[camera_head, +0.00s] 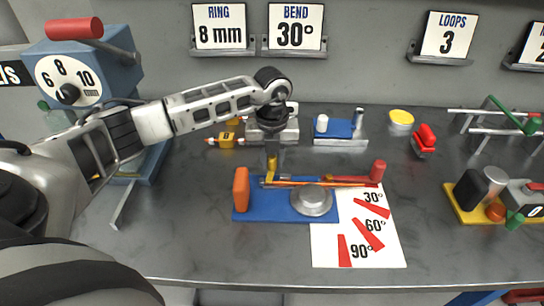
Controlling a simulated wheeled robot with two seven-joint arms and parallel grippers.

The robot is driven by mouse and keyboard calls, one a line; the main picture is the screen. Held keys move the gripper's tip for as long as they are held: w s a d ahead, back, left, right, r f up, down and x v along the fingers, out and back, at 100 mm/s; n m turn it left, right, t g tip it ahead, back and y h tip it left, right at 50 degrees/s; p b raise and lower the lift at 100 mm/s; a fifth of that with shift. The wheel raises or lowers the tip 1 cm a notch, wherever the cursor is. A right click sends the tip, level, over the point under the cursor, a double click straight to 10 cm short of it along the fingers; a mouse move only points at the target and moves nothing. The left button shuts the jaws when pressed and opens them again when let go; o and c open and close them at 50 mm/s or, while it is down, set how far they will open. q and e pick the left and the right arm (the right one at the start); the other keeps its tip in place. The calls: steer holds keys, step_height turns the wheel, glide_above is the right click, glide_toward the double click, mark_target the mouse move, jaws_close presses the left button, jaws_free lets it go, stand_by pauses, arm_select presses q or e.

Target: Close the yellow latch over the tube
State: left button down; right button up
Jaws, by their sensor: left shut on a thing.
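The bending block (268,207) is blue and lies on the bench, with a round silver disc (312,201) and an orange upright piece (241,190). A thin copper-coloured tube (335,183) lies across the block's back. The yellow latch (271,170) stands upright near the tube's left end. A red-ended handle (377,171) is at the block's right. My right gripper is not in view.
A white angle sheet (325,247) lies in front, marked 30°, 60° and 90°. Behind stand a blue-topped tray (341,142), a yellow round pot (401,119) and a red item (424,137). A blue dial machine (118,76) stands left.

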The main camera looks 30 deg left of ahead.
mark_target(272, 157)
arm_select(q)
steer(key=shift+n, duration=0.9)
steer(key=c, duration=1.2)
jaws_free()
steer(key=shift+r, duration=0.1)
step_height(272, 157, up, 16)
steer(key=b, duration=0.1)
